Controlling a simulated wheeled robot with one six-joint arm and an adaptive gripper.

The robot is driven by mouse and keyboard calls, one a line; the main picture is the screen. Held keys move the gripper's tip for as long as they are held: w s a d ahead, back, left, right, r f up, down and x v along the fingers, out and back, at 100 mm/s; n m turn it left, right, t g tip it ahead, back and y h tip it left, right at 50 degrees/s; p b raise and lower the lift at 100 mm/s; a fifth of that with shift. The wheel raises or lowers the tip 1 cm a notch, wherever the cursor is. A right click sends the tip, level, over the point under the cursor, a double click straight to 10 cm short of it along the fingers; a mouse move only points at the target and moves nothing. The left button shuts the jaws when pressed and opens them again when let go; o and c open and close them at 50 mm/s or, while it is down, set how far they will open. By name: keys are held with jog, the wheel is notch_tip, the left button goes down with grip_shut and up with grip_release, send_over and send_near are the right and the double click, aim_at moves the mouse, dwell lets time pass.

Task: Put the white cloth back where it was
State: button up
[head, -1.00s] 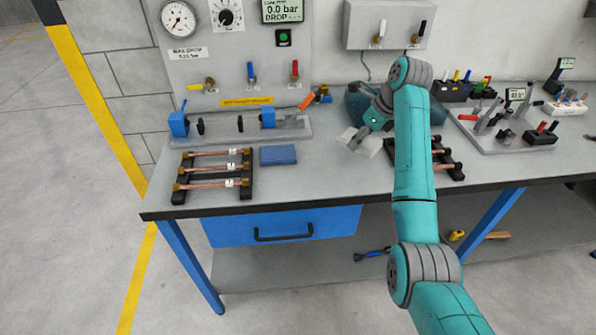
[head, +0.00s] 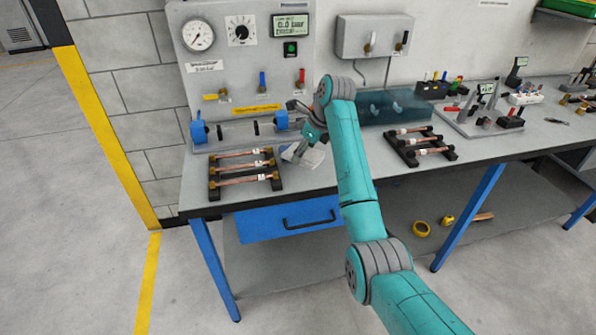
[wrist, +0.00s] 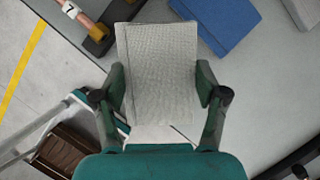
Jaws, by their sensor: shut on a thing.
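The white cloth (head: 311,157) is a flat, pale, folded pad held low over the bench, just right of the left tube rack. In the wrist view the cloth (wrist: 158,70) fills the space between the fingers. My gripper (wrist: 160,84) is shut on it, one finger at each side edge. In the head view my gripper (head: 298,150) partly covers the cloth. A folded blue cloth (wrist: 222,22) lies on the bench beyond the white cloth in the wrist view. I cannot tell whether the white cloth touches the bench.
The left rack (head: 213,181) holds copper tubes, and its corner shows in the wrist view (wrist: 97,45). A right rack (head: 450,156) also holds tubes. A blue clamp fixture (head: 199,132) and a clear bluish tank (head: 400,106) stand behind. The bench's front edge is close.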

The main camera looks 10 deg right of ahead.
aim_at(301, 173)
jog(key=shift+d+f, duration=0.1)
jog(key=shift+f, duration=3.15)
jog(key=shift+f, duration=0.15)
jog(key=o, duration=1)
jog(key=v, duration=1.2)
jog(key=shift+r, duration=0.2)
